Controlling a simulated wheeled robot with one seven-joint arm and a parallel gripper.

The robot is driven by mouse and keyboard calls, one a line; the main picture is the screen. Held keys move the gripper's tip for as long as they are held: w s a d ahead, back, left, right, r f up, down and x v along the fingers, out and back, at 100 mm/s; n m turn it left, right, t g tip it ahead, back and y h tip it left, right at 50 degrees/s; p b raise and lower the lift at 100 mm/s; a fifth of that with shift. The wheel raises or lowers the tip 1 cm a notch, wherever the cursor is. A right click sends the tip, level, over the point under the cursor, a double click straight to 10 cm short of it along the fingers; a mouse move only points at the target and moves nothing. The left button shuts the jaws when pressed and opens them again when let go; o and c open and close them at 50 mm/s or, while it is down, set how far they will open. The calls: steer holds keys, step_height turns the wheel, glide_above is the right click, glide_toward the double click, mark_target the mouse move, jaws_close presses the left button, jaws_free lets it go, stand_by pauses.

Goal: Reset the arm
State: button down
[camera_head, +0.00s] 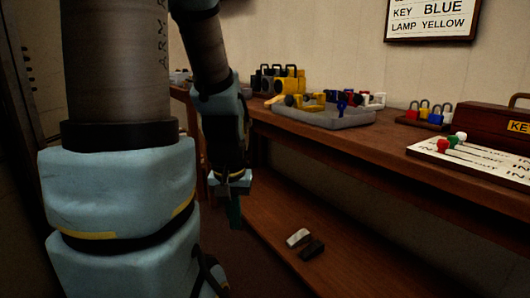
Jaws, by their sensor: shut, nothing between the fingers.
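My arm fills the left part of the head view. It bends over and hangs down, with my gripper (235,214) at its lower end, pointing down in front of the bench's left part. The gripper is small and dark here; its fingers are together with nothing seen between them. It appears apart from the bench and the things on it. The upper arm hides part of the wall and the bench's far left end.
The wooden bench (375,150) carries a grey tray (325,117) of coloured items, several padlocks (431,112), a white lever board (470,158) and a brown key box (497,123). A lower shelf (345,262) holds two small blocks. A sign (432,17) hangs above.

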step_height(320, 180, up, 24)
steer(key=p, duration=2.2)
steer(key=shift+f, duration=0.2)
stand_by(4.6)
